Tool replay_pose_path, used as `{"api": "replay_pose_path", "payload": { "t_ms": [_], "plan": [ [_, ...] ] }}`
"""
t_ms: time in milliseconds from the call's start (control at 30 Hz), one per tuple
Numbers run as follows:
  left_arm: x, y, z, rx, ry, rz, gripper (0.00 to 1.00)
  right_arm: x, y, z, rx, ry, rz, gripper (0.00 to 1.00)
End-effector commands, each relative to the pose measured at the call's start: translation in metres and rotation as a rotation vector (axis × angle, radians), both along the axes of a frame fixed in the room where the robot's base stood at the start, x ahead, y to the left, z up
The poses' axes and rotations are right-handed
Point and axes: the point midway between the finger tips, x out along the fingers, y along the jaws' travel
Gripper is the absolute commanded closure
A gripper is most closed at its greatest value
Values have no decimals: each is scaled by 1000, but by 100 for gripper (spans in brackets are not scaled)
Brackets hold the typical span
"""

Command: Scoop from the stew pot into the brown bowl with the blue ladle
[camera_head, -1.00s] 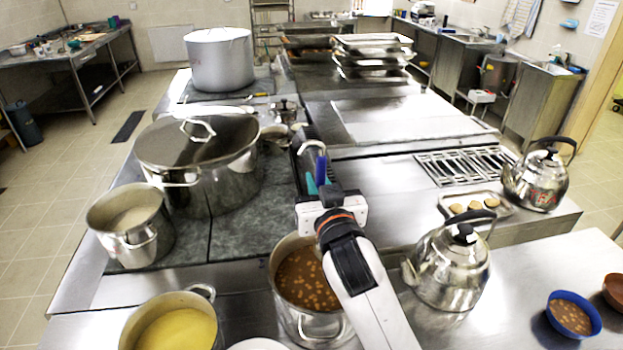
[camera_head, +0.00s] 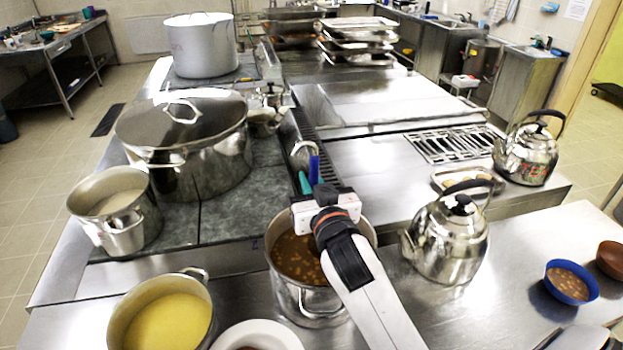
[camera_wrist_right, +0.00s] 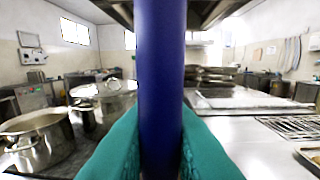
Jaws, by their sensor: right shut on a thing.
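The stew pot (camera_head: 298,303) is a steel pot of brown stew with light pieces, at the bottom middle of the head view. My right gripper (camera_head: 309,184), with teal fingers, is above the pot's far side. It is shut on the upright handle of the blue ladle (camera_head: 314,169). The handle stands between the teal fingers in the right wrist view (camera_wrist_right: 160,70). The ladle's lower end is hidden in both views. The brown bowl (camera_head: 611,259) is at the right edge of the head view, partly cut off. My left gripper is not in view.
A blue bowl (camera_head: 571,283) with brown food stands beside the brown bowl. A steel kettle (camera_head: 447,243) stands between the stew pot and the bowls. A pot of yellow soup (camera_head: 165,322) and a white bowl (camera_head: 257,335) are left of the stew pot. A lidded pot (camera_head: 185,150) stands behind.

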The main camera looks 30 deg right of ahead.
Motion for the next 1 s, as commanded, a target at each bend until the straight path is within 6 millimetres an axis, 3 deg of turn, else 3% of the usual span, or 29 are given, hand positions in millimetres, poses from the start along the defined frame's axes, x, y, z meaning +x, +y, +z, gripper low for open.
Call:
{"api": "replay_pose_path", "payload": {
  "t_ms": [700, 1000],
  "plan": [
    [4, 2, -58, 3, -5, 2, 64, 0, 0, -76, -1, 0, 0, 100],
    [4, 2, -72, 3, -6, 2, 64, 0, 0, -96, 0, -1, 0, 100]
  ]
}}
